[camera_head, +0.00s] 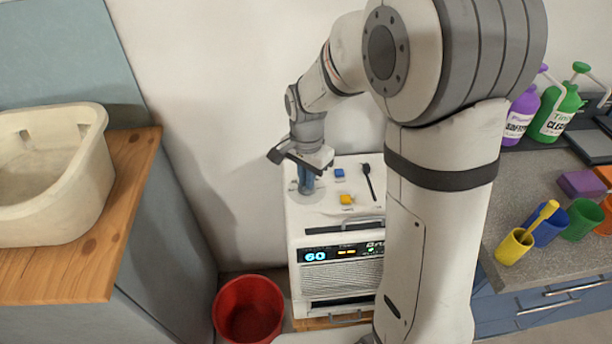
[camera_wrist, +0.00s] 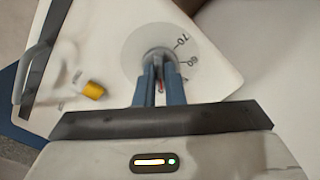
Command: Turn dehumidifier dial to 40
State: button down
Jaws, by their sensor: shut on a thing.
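The dehumidifier (camera_head: 341,262) is a white box with a front grille, and its lit display (camera_head: 315,256) reads 60. The dial is on its top at the left. The wrist view shows its pale round scale plate (camera_wrist: 190,47) with 70 and 60 marked at the right. My gripper (camera_head: 305,186) points down onto the dial. In the wrist view its blue fingers (camera_wrist: 160,80) are shut on the dial knob (camera_wrist: 158,57), which they mostly hide. A red mark shows between the fingers. The scale's other numbers are hidden or unreadable.
A blue button (camera_head: 339,173), a yellow button (camera_head: 346,199) and a black switch (camera_head: 368,182) are on the dehumidifier's top. A red bucket (camera_head: 249,308) stands to its left. A wooden counter with a cream basin (camera_head: 52,172) is further left. Bottles and cups crowd the right counter (camera_head: 515,270).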

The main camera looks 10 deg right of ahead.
dwell(0.4)
jog(key=c, duration=1.5)
grip_release()
jog(key=shift+r+p, duration=0.4)
jog(key=shift+r, duration=3.5)
jog(key=s+d+r+n+t+p, duration=0.1)
jog(key=s+d+r+n, duration=0.1)
jog(key=s, duration=0.3)
jog(key=s+d+r+n+p, duration=0.2)
jog(key=s+d+r+n, duration=0.1)
jog(key=s, duration=0.3)
jog(key=s+d+r+n+t+p, duration=0.1)
jog(key=s+d+r+n+p, duration=0.1)
jog(key=s, duration=0.4)
jog(key=shift+s+d+r+n+t, duration=0.1)
jog(key=shift+d+r+n+t, duration=0.05)
jog(key=shift+d+r+n, duration=0.3)
jog(key=shift+d+r+n+t, duration=0.2)
jog(key=shift+d+n, duration=0.25)
jog(key=shift+d, duration=0.2)
